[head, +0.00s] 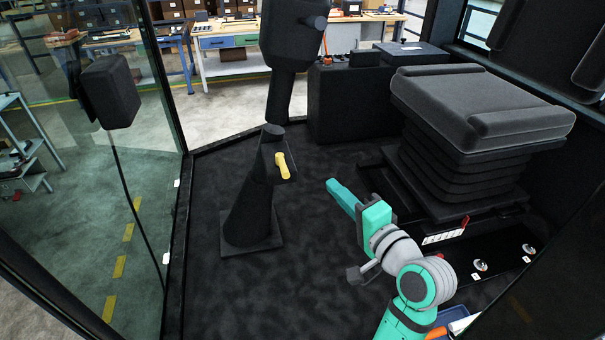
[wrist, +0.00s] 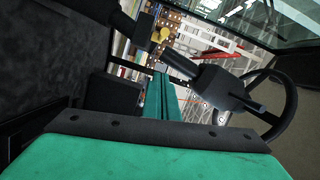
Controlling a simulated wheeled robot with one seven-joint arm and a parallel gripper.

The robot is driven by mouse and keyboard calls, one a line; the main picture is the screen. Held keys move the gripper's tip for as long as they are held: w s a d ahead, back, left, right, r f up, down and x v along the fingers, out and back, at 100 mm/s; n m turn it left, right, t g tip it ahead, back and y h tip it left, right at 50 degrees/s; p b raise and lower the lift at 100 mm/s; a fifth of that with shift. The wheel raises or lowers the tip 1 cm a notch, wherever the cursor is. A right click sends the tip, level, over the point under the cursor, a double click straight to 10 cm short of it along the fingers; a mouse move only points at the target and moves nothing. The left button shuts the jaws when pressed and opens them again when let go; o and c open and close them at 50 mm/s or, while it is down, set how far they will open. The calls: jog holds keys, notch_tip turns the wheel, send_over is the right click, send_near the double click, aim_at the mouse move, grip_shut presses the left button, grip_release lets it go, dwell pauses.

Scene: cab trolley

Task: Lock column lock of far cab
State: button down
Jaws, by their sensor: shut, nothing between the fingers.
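The steering column (head: 251,205) stands on a square plate on the cab floor, with a tilted upper part. The column lock (head: 282,166) is a small yellow lever on the column's right side, with its long axis close to upright. It also shows as a yellow piece in the wrist view (wrist: 160,34). My teal gripper (head: 333,186) is to the right of the lever and a little lower in the head view, apart from it. Its fingers (wrist: 161,95) are shut and empty. The wrist view also shows the steering wheel (wrist: 290,105) at the right.
A black seat (head: 480,100) on a bellows base stands at the right, behind my arm. A dark console (head: 350,100) stands at the back. A glass pane (head: 150,150) closes the left side. The floor between column and seat is clear apart from my arm.

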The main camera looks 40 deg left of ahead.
aim_at(283, 167)
jog(key=w+a+f, duration=0.1)
jog(key=a, duration=1)
jog(key=shift+w+a+f, duration=0.15)
jog(key=shift+a, duration=0.1)
jog(key=shift+w, duration=0.1)
